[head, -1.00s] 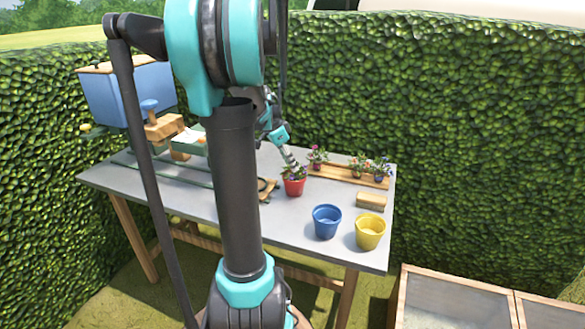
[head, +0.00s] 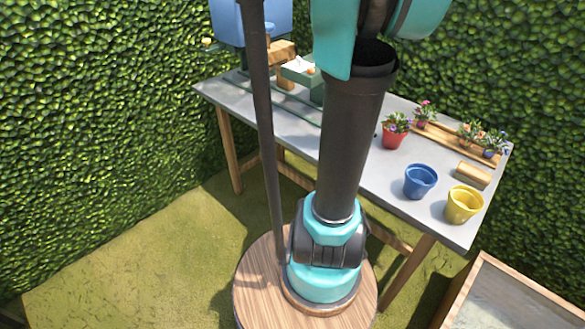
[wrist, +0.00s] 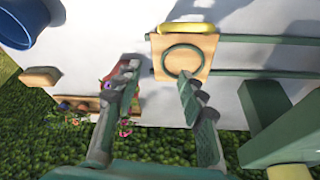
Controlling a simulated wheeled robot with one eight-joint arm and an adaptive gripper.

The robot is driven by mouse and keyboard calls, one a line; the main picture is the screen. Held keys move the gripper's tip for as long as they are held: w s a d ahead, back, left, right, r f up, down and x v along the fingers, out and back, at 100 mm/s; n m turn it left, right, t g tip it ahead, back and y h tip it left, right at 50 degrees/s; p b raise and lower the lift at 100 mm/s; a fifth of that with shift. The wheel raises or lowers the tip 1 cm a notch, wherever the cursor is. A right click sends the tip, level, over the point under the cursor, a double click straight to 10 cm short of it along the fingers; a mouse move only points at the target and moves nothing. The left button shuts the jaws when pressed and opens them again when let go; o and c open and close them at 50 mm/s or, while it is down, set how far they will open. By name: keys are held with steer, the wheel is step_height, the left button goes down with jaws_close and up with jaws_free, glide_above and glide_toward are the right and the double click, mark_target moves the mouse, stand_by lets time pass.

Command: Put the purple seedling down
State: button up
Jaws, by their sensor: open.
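A seedling with purple flowers (head: 398,121) stands upright in a red pot (head: 395,138) on the grey table. My gripper (wrist: 155,82) is open in the wrist view, with its fingers apart and nothing held between them. In the head view my own arm hides the gripper.
A wooden tray (head: 450,138) at the table's back edge holds several flowering seedlings. A blue pot (head: 420,182), a yellow pot (head: 464,205) and a wooden block (head: 473,175) stand right of the red pot. A ringed wooden board (wrist: 201,50) shows in the wrist view.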

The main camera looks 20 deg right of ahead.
steer(key=s+a+f+n+t+y, duration=0.1)
steer(key=s+a+f+n, duration=0.2)
steer(key=a, duration=0.5)
steer(key=s+a+f+n+t+y, duration=0.1)
steer(key=s+a+f+n, duration=0.2)
steer(key=a+f+n, duration=0.3)
steer(key=s+a+f+n+t+y, duration=0.1)
steer(key=s+a+f+n, duration=0.2)
steer(key=a, duration=0.8)
steer(key=f+n, duration=0.2)
steer(key=n, duration=0.1)
steer(key=shift+a+t+y, duration=0.25)
steer(key=shift+t+y, duration=0.05)
steer(key=shift+y, duration=0.1)
steer(key=shift+s, duration=0.1)
